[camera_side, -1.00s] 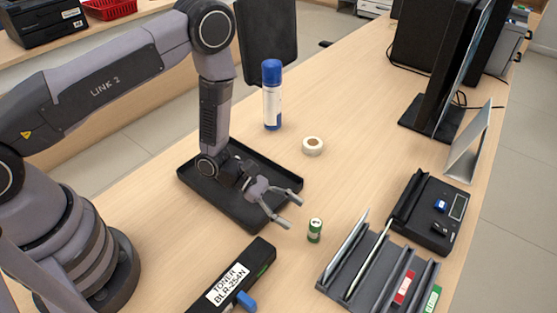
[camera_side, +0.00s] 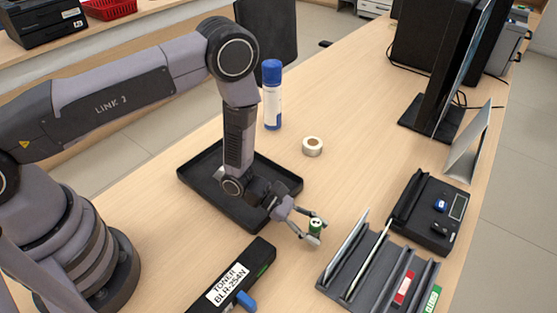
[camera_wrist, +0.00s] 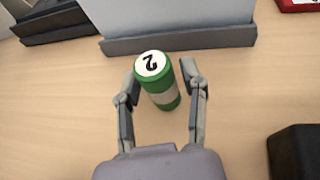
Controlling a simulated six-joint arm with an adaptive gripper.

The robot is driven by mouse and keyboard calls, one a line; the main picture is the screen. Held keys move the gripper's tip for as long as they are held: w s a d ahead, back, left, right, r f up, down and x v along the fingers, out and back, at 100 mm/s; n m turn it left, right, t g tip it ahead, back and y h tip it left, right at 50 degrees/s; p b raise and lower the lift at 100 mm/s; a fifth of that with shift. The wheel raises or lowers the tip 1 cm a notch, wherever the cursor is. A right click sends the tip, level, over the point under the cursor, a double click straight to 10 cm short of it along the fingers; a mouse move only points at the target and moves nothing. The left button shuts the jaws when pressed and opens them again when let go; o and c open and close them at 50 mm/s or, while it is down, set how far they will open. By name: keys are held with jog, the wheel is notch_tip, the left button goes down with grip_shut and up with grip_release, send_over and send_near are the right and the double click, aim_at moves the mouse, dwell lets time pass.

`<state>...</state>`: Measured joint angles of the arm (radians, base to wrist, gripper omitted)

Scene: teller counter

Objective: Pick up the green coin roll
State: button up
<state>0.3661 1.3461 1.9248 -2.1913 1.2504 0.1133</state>
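The green coin roll (camera_side: 315,226) stands upright on the wooden counter, left of the grey sorter rack. In the wrist view the green coin roll (camera_wrist: 160,82) shows a white top with a black "2" and a pale band around its side. My gripper (camera_side: 314,228) is low at the counter with its fingers on either side of the roll. In the wrist view my gripper (camera_wrist: 157,82) is open, the roll between its fingertips. A gap shows at the right finger; the left finger is very close to the roll, and I cannot tell if it touches.
The grey sorter rack (camera_side: 378,268) stands just right of the roll. A black tray (camera_side: 287,184) lies under my wrist. A toner box (camera_side: 233,279) is at the front. The counter's middle is clear.

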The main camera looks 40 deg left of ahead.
grip_shut()
jog(key=shift+r, duration=0.15)
